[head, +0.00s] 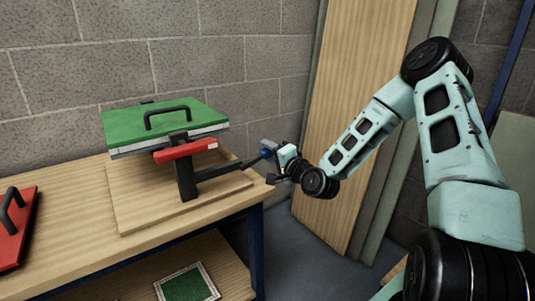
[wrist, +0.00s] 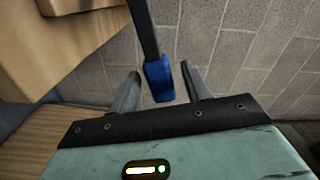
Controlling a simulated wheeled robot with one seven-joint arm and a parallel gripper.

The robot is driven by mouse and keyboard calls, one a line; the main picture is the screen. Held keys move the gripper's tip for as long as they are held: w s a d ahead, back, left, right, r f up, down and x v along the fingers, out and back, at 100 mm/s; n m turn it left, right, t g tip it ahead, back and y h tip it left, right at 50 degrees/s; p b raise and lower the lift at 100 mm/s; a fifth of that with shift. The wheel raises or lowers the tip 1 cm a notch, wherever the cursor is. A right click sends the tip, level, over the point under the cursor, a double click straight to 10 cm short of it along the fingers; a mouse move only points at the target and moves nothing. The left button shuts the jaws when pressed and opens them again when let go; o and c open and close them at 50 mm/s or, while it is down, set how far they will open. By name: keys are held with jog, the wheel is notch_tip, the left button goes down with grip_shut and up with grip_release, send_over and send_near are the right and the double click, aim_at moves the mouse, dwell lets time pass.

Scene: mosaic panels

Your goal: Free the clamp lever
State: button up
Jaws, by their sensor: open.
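The clamp lever is a dark bar (head: 218,170) with a blue grip (head: 265,154) at its right end. It reaches out from a dark upright post (head: 187,180) on a wooden board. In the wrist view the blue grip (wrist: 158,78) hangs between my two fingers, with a visible gap on both sides. My gripper (head: 272,161) is open around the grip; in the wrist view its fingertips (wrist: 157,80) flank it. A red bar (head: 186,149) with a white label crosses the post under a green panel (head: 165,122) with a black handle.
The wooden bench (head: 90,190) carries the board (head: 125,213). A red panel (head: 17,225) with a black handle lies at the left. A green framed piece (head: 187,285) lies on the lower shelf. Tall boards (head: 345,90) lean on the block wall behind my arm.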

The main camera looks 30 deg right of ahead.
jog(key=shift+w, duration=0.8)
grip_shut()
jog(key=shift+r, duration=0.1)
